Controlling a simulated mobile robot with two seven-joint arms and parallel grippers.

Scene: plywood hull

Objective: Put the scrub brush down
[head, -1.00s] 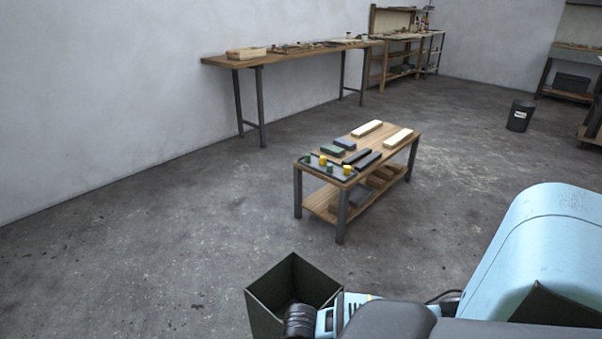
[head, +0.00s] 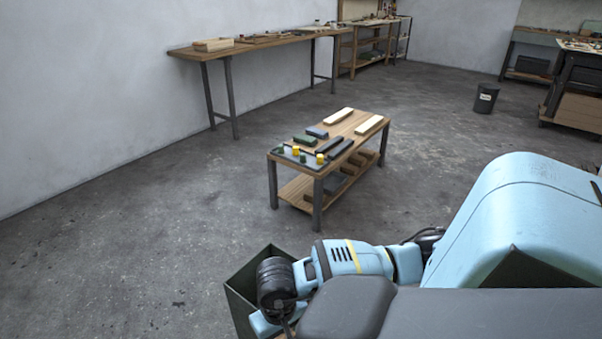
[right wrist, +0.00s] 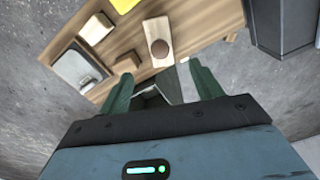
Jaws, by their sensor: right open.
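My right gripper (right wrist: 161,74) shows in the right wrist view with its two green fingers spread apart. It is open, and I see no brush held between the fingers. A wooden surface (right wrist: 205,18) lies beyond the fingertips. On it is a brown rounded piece (right wrist: 159,48) on or against a paler block; I cannot tell whether this is the scrub brush. In the head view my right arm reaches in from the right along the bottom, and its gripper is hidden. My left gripper is in neither view.
A dark open bin (head: 238,287) stands on the floor beside my arm. A low wooden table (head: 345,124) with blocks and yellow pieces stands ahead. A long bench (head: 190,52) runs along the left wall. A black bucket (head: 486,98) stands at the back right. Much floor is clear.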

